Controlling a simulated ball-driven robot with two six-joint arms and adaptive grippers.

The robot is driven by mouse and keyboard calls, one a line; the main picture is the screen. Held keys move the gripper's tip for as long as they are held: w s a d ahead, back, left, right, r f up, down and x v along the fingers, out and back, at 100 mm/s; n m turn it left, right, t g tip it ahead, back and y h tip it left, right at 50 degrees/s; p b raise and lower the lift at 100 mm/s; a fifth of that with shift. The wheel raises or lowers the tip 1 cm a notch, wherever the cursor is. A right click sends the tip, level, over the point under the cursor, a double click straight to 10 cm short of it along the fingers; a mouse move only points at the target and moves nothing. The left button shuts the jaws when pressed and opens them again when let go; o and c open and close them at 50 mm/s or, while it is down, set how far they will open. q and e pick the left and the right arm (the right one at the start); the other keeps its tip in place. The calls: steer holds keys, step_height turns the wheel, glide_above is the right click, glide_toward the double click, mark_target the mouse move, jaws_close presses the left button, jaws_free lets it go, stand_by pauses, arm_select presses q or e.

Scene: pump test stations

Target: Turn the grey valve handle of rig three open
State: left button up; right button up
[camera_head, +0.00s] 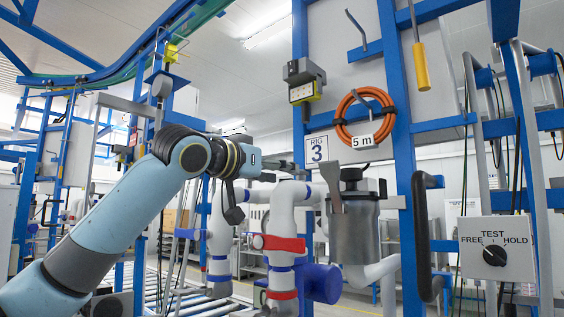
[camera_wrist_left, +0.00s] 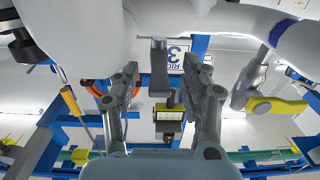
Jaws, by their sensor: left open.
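A RIG 3 sign (camera_head: 317,151) marks the rig with the white pipes; it shows upside down in the left wrist view (camera_wrist_left: 176,52). A flat grey handle (camera_head: 332,187) stands in front of a metal pot. In the left wrist view a grey handle (camera_wrist_left: 158,68) projects from the white pipework between my finger lines. My left gripper (camera_head: 292,166) reaches in from the left, above the white pipe. Its two fingers (camera_wrist_left: 165,85) are open, one on each side of the handle, with gaps visible. I cannot tell how deep the handle sits between them. My right gripper is out of view.
A red lever (camera_head: 280,243) sits on the white pipe below my left gripper. The metal pot (camera_head: 354,232) is close on the right. An orange hose coil (camera_head: 365,118) hangs on the blue frame. A TEST FREE/HOLD switch box (camera_head: 496,250) is farther right.

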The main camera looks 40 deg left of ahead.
arm_select(q)
steer(key=shift+w+d, duration=0.1)
steer(key=shift+w, duration=0.5)
jaws_close()
